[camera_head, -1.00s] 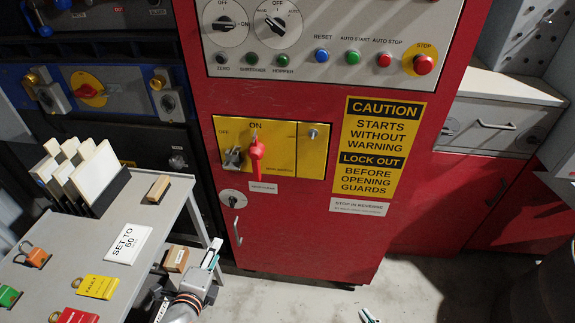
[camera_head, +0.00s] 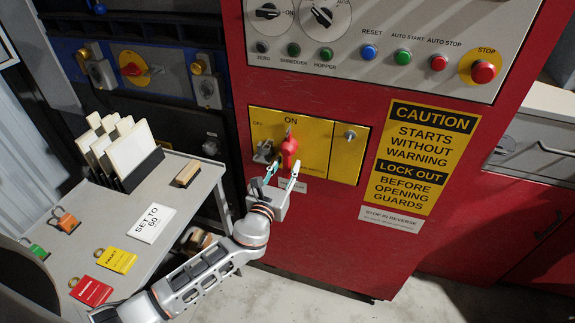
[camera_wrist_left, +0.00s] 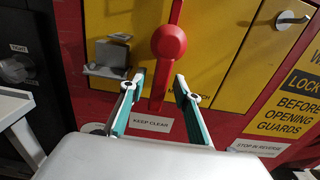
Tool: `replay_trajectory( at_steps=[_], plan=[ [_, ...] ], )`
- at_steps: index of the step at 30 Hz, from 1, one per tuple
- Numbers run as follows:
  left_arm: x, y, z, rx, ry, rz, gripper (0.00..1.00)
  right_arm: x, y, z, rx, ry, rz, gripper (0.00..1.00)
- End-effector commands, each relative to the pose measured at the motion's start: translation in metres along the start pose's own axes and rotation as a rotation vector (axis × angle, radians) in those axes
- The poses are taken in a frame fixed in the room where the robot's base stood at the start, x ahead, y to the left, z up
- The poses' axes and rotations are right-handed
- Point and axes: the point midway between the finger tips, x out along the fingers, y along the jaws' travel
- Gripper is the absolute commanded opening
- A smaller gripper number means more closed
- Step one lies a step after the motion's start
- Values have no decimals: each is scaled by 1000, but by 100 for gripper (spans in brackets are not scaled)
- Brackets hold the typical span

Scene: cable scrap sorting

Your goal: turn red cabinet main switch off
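The red cabinet (camera_head: 330,240) carries a yellow main switch panel (camera_head: 318,150) marked OFF at left and ON at top. The red switch handle (camera_head: 289,148) stands about upright below ON. In the left wrist view the red handle (camera_wrist_left: 169,42) shows with its round knob between and beyond the fingers. My left gripper (camera_head: 282,176) is open just below and in front of the handle. Its teal-padded fingertips (camera_wrist_left: 160,80) are spread to either side of the lower handle, with no clear contact. My right gripper is not in view.
A grey metal bracket (camera_head: 264,151) sticks out left of the handle. Knobs and buttons, including the red STOP button (camera_head: 483,71), sit on the panel above. A trolley (camera_head: 190,200) with cards, padlocks and tags stands at left, near my left arm.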

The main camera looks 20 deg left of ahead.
Motion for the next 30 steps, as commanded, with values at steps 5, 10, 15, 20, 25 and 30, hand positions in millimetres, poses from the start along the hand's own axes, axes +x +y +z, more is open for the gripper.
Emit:
replay_trajectory(
  at_steps=[5, 10, 15, 20, 25, 30],
  plan=[
    [10, 0, 0, 0, 1, 1, 32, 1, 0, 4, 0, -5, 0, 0],
    [11, 0, -1, -1, 1, 1, 32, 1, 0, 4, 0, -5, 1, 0],
    [11, 0, 0, -1, 1, 1, 9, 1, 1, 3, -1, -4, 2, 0],
    [11, 0, 0, -1, 1, 1, 0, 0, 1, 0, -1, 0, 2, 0],
    [12, 1, -1, -8, 1, 1, 0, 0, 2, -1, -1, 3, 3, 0],
    [19, 6, 0, -39, 0, 1, 0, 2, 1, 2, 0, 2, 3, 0]
  ],
)
